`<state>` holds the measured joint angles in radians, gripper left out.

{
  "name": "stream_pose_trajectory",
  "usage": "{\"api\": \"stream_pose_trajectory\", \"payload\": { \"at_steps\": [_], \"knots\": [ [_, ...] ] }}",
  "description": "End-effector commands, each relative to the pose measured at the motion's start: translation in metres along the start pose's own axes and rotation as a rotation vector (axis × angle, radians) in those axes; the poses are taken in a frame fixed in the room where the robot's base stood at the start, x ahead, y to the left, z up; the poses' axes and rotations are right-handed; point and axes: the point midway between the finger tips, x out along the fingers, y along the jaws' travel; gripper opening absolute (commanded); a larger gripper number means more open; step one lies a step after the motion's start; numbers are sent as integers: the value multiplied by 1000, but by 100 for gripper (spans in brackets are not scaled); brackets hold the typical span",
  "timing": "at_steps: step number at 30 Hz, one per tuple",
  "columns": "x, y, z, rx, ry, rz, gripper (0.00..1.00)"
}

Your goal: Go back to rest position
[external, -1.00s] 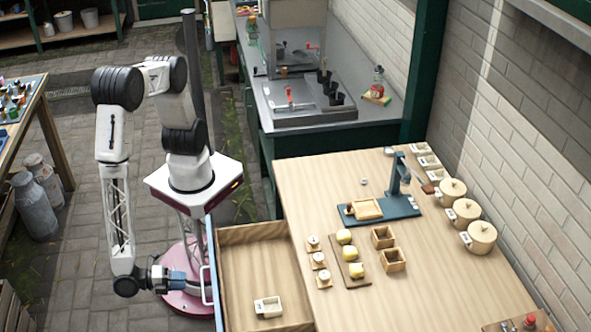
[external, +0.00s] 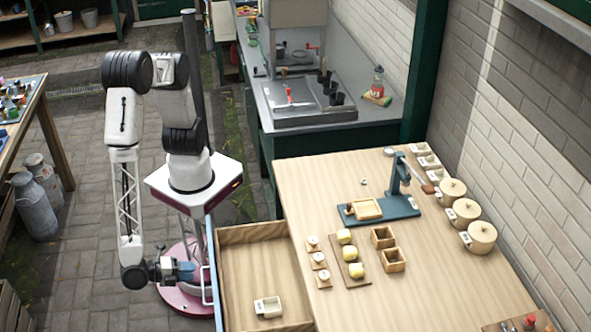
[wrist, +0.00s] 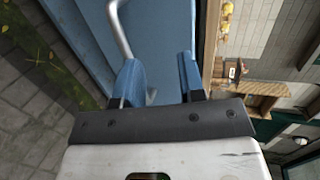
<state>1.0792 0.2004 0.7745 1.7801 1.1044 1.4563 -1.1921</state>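My gripper (external: 190,271) is at the front of a pulled-out drawer, low beside the table. In the wrist view its two blue fingers (wrist: 158,72) are apart, so it is open. The drawer's metal handle (wrist: 121,32) passes behind the left finger and shows again in the gap between the fingers. I cannot tell whether a finger touches it. The blue drawer front (wrist: 165,25) fills the middle of the wrist view. The open drawer (external: 262,234) holds a small white labelled box (external: 267,307).
The wooden table (external: 440,280) bears a blue stand (external: 399,207), yellow pieces on a board (external: 349,255), small wooden boxes (external: 383,237) and lidded pots (external: 453,190). Milk cans (external: 35,205) stand at the left. The paved floor (external: 85,270) left of my arm is clear.

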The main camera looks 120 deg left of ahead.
Motion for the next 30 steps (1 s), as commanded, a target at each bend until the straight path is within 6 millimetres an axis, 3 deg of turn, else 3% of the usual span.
{"api": "stream_pose_trajectory", "payload": {
  "at_steps": [3, 14, 30],
  "knots": [
    [17, -35, 2, -12, -64, 57, 37],
    [66, -131, 25, -49, -228, 245, 37],
    [130, -271, 102, -177, -381, 580, 37]
  ]
}}
